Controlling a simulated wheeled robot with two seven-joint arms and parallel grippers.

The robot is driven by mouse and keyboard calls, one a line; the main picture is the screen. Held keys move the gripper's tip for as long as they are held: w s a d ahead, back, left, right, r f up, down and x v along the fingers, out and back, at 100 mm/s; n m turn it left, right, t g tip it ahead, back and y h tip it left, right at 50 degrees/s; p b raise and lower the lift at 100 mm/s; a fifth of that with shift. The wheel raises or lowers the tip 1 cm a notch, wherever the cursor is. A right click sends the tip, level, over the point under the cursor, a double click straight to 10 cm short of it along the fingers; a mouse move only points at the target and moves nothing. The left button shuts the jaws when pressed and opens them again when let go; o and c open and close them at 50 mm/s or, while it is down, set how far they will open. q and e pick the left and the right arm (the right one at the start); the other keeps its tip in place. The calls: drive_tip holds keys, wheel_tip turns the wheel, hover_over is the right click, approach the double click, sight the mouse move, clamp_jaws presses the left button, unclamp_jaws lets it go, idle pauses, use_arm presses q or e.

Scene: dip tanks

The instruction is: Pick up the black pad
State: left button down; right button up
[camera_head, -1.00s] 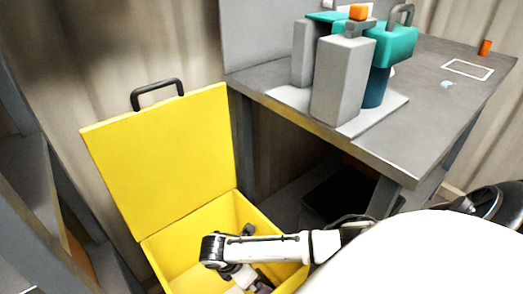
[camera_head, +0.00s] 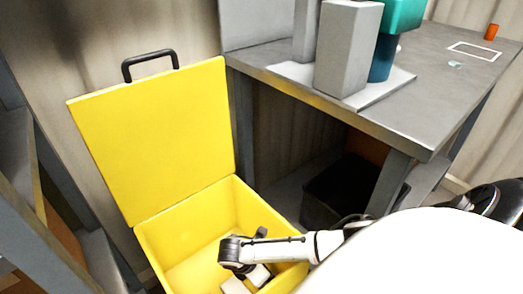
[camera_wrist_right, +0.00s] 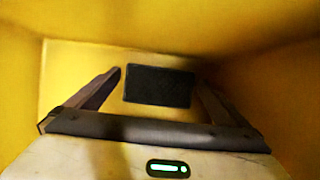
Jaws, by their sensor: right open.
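The black pad (camera_wrist_right: 159,86) is a dark flat rectangle lying on the yellow floor inside the yellow box (camera_head: 150,135). In the right wrist view it shows between and beyond the two fingers of my right gripper (camera_wrist_right: 159,77). That gripper is open and empty, and it points down into the box. I cannot tell how far the fingertips are from the pad. In the head view my right arm reaches into the box from the right, and the pad cannot be made out there. My left gripper is not in view.
The box's hinged lid stands open at the back, with a black handle (camera_head: 150,60). Box walls close in around my right gripper. A grey workbench (camera_head: 410,115) with a grey and teal device stands to the right. A dark bin (camera_head: 345,185) sits under it.

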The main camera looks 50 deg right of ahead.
drive_tip(key=c, duration=0.9)
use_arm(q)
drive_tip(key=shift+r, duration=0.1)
use_arm(e)
drive_tip(key=shift+r, duration=0.1)
drive_tip(key=shift+r+p, duration=0.35)
drive_tip(key=shift+p, duration=0.1)
wheel_tip(320, 180, up, 7)
drive_tip(key=p, duration=0.8)
drive_tip(key=shift+r, duration=0.2)
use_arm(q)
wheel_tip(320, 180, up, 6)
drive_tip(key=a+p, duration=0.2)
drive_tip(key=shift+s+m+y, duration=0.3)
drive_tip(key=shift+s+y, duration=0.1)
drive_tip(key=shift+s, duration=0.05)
use_arm(e)
drive_tip(key=shift+r, duration=0.9)
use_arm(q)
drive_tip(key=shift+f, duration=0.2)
